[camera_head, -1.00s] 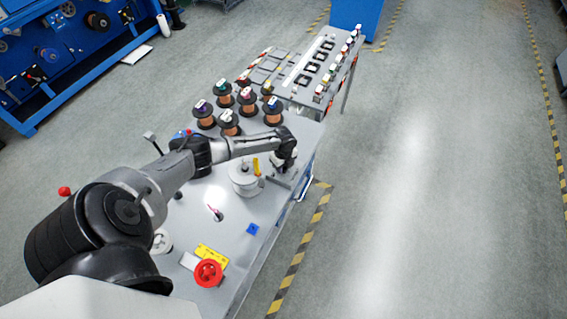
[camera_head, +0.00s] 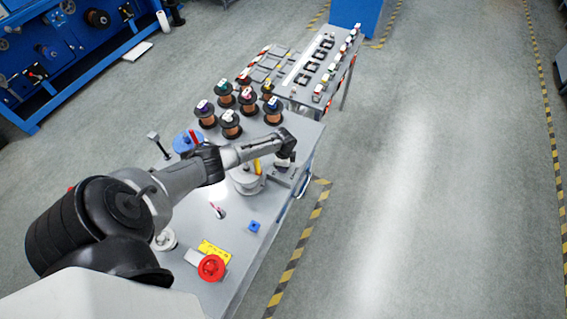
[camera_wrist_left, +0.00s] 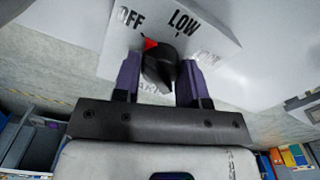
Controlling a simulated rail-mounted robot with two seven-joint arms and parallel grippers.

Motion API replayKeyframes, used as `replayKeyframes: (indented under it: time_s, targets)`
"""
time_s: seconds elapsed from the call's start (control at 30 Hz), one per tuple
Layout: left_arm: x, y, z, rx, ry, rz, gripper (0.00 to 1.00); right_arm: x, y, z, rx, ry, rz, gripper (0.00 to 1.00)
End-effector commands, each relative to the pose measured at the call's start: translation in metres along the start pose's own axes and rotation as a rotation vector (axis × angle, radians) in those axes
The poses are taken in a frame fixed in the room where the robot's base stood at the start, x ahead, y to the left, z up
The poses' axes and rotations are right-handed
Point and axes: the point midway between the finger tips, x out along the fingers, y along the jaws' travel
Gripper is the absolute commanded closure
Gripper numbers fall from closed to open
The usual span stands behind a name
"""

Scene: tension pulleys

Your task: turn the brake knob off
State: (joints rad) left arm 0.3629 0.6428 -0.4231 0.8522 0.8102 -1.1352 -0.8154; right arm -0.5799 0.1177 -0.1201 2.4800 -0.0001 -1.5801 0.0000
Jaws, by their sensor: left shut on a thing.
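The brake knob (camera_wrist_left: 158,68) is black with a red pointer mark. In the left wrist view it stands on a white dial plate (camera_wrist_left: 222,38) printed OFF and LOW, with a further label partly hidden. In the head view my left gripper (camera_head: 284,164) is at the bench's right edge, beside a white spool; the knob cannot be made out there. My right gripper is not in view.
The grey bench (camera_head: 238,212) holds several copper wire spools (camera_head: 230,124) behind my arm. A white spool (camera_head: 246,180) stands close to the gripper. Open floor (camera_head: 420,200) lies right.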

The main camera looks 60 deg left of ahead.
Motion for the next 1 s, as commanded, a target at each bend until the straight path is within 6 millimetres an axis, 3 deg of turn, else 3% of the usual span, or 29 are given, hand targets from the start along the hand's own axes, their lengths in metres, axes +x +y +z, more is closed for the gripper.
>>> replayKeyframes:
  time_s: [0.73, 0.77, 1.0]
  targets:
    - [-0.0015, -0.0007, -0.0002, -0.078, 0.000, 0.000, 0.85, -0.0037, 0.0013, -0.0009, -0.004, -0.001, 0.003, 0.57]
    - [-0.0015, -0.0007, -0.0002, -0.077, 0.000, 0.000, 0.60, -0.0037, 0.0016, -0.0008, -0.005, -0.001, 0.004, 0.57]
    - [-0.0009, -0.0005, -0.0001, -0.077, 0.000, 0.000, 0.37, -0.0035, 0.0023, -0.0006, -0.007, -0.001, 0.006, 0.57]
